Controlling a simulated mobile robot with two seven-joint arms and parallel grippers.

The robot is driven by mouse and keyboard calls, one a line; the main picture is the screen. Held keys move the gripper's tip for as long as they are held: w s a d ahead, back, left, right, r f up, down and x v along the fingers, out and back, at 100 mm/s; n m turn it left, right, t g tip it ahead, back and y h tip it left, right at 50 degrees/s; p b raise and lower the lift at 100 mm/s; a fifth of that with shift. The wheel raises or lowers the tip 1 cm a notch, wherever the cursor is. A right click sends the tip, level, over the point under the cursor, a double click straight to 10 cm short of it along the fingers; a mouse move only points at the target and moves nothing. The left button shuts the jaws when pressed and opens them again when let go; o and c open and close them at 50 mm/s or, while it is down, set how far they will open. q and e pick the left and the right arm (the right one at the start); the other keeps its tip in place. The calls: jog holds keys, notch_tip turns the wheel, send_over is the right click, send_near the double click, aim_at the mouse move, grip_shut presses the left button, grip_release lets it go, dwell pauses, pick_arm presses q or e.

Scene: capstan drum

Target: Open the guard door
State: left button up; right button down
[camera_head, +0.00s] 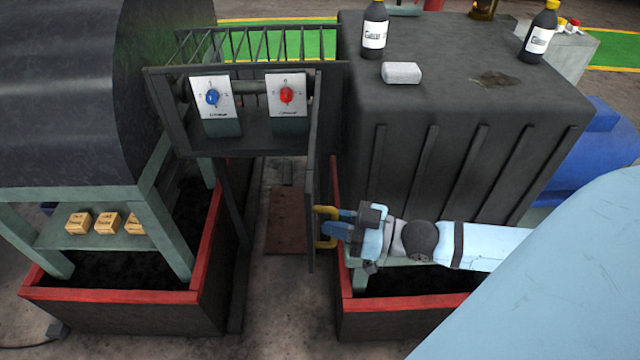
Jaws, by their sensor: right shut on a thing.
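The guard door (311,200) is a thin dark panel seen nearly edge-on, to the right of the gap between the two machine blocks. Its yellow handle (326,211) sticks out on the panel's right side. My right gripper (334,229) comes in from the right, with its blue fingers shut on the yellow handle. The fingertips partly cover the middle of the handle. The door's face and hinge side cannot be made out from here. My left gripper is not in view.
A panel with a blue knob (212,97) and a red knob (286,95) hangs above the gap. A ribbed dark block (470,125) stands behind my right arm, with bottles (375,32) and a pale block (401,73) on top. Red-rimmed trays (110,296) flank the gap.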

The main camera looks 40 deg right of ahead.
jog(key=shift+s+d, duration=0.2)
jog(key=shift+d, duration=0.15)
jog(key=c, duration=1.1)
grip_release()
jog(key=shift+c, duration=0.2)
jog(key=shift+s, duration=0.1)
jog(key=v, duration=1.3)
jog(key=shift+s+d, duration=0.2)
jog(key=shift+s, duration=0.05)
